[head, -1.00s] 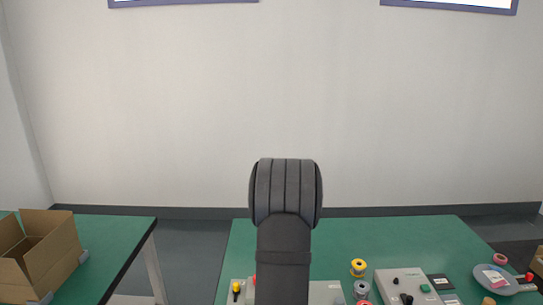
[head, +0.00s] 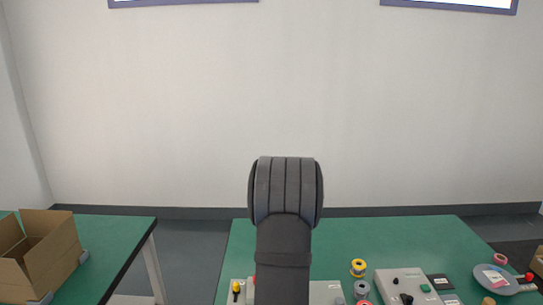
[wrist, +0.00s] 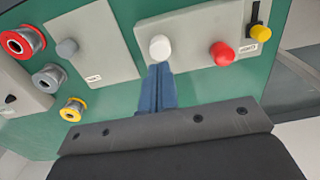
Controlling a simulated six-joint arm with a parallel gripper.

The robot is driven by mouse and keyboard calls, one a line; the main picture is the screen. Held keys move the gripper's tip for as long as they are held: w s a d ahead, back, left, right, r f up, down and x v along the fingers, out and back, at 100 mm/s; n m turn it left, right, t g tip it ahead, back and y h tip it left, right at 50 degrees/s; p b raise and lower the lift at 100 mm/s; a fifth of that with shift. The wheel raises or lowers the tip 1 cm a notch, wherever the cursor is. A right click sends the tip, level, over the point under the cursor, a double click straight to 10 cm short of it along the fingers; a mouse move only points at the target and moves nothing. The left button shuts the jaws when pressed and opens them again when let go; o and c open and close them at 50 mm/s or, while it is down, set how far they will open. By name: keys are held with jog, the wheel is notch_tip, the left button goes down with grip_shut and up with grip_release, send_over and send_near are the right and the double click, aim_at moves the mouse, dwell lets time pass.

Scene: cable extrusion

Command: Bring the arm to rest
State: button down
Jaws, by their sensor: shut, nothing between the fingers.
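My gripper (wrist: 158,78) shows in the wrist view as two blue fingers pressed together, shut and empty. Its tips appear just below a white button (wrist: 160,47) on a grey control panel (wrist: 190,30); I cannot tell the gap in depth. A red button (wrist: 222,53) and a yellow-topped switch (wrist: 261,33) sit on the same panel. In the head view my dark arm (head: 285,225) rises at the centre and hides part of the panel. The gripper itself is not visible there.
A green table (head: 410,240) carries another control box (head: 395,280), wire spools such as a yellow one (head: 358,268), and a grey plate (head: 497,280) at right. An open cardboard box (head: 50,260) stands on the left table (head: 115,235). The space above the tables is clear.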

notch_tip(320, 180, up, 2)
jog(key=shift+r, duration=0.1)
notch_tip(320, 180, down, 6)
notch_tip(320, 180, up, 7)
dwell(0.3)
